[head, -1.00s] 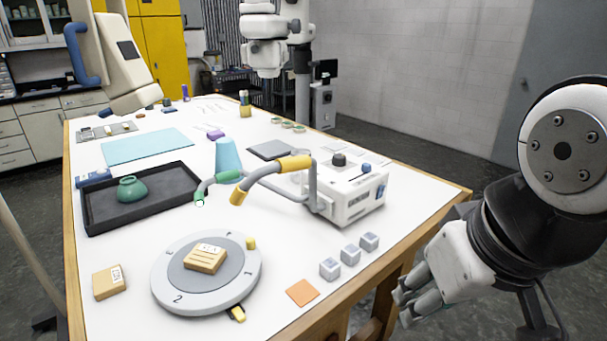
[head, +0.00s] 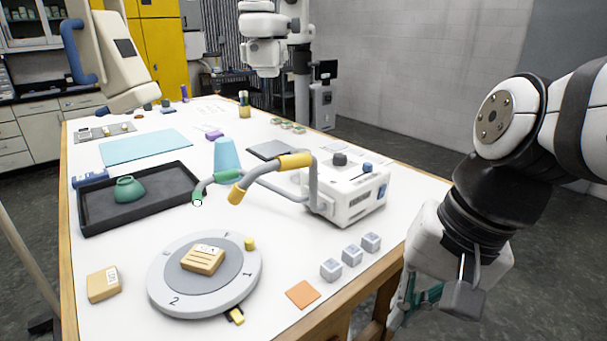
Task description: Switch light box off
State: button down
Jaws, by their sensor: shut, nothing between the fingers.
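The light box (head: 352,200) is a white box on the right side of the table. It has a dark knob (head: 340,159) and a blue knob (head: 367,168) on top, and a blue patch on its right side. Two grey gooseneck arms reach left from it, one with a yellow sleeve (head: 294,160) and one with a green sleeve (head: 228,177). My gripper (head: 410,300) is shut and empty, low at the right, beyond the table edge and apart from the light box. Its fingertips are partly unclear.
Several grey cubes (head: 352,255) and an orange square (head: 303,294) lie near the right table edge (head: 345,299). A round numbered turntable (head: 205,302) bears a tan block. A black tray (head: 150,220) holds a green pot (head: 129,189). A blue cone (head: 227,156) stands behind the goosenecks.

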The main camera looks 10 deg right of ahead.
aim_at(383, 191)
jog(key=w+d+f+m+t+y+b, duration=0.1)
jog(key=w+f+m+y+b, duration=0.15)
jog(key=w+m+y, duration=0.5)
jog(key=w+d+f+m+t+y+b, duration=0.25)
jog(key=w+m, duration=0.65)
jog(key=m, duration=0.5)
jog(key=w+d+f+m+t, duration=0.1)
jog(key=w+d+m+t, duration=0.1)
jog(key=d+m, duration=0.1)
jog(key=w+d+f+m+t, duration=0.1)
jog(key=w+d+m, duration=0.1)
jog(key=d+m, duration=0.1)
jog(key=w+d+f+m+t, duration=0.1)
jog(key=w+d+m+t, duration=0.1)
jog(key=w+d+m, duration=0.1)
jog(key=shift+w+d+m+t+y+b, duration=0.1)
jog(key=shift+d+m+t+y+b, duration=0.3)
jog(key=shift+m, duration=0.45)
jog(key=w+d+f+m+t+h, duration=0.1)
jog(key=d+m+t, duration=0.2)
jog(key=d+m, duration=0.1)
jog(key=w+d+f+m+t+h+b, duration=0.1)
jog(key=d+f+m+t+h, duration=0.1)
jog(key=d+m, duration=0.3)
jog(key=shift+d+f+t, duration=0.25)
jog(key=shift+d+t, duration=0.2)
jog(key=shift+d, duration=0.8)
